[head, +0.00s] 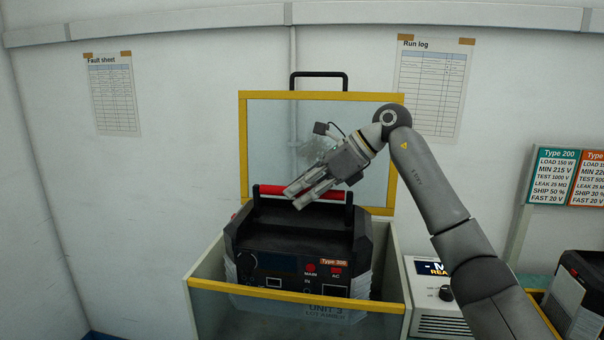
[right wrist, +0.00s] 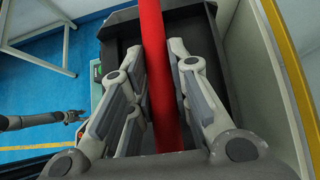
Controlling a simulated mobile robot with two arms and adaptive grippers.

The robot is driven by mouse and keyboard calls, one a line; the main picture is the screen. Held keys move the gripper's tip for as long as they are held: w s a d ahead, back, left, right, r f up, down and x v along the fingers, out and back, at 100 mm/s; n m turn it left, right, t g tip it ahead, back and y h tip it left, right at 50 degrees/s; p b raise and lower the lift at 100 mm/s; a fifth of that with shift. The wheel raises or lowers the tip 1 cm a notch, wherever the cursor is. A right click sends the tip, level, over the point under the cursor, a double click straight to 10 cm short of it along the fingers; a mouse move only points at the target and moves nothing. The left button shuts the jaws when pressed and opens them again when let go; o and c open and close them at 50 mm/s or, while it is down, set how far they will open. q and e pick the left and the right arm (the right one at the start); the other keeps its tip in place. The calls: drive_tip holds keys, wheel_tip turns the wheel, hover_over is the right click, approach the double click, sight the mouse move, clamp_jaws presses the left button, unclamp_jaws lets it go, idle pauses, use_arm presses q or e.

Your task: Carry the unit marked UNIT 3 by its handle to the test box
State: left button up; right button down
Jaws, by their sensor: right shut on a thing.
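My right gripper (head: 297,196) is shut on the unit's red handle (head: 272,190). In the right wrist view the red handle (right wrist: 157,70) runs between the fingers of my right gripper (right wrist: 160,85). My left gripper is not in the head view.
A tester with a display (head: 433,268) stands right of the test box. Another dark unit (head: 580,295) is at the far right, below the Type 200 sign (head: 555,175). A Fault sheet (head: 112,95) and a Run log (head: 432,85) hang on the wall.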

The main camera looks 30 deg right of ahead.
sight(302, 232)
wheel_tip(302, 232, down, 10)
drive_tip(key=shift+r, duration=0.15)
drive_tip(key=shift+f+p, duration=0.3)
drive_tip(key=shift+f, duration=1.1)
drive_tip(key=c, duration=1.7)
unclamp_jaws()
drive_tip(key=shift+s+a+f, duration=0.1)
drive_tip(key=shift+s+f, duration=0.05)
drive_tip(key=shift+f, duration=0.4)
drive_tip(key=o, duration=0.4)
drive_tip(key=shift+s+r, duration=0.15)
drive_tip(key=shift+c, duration=0.2)
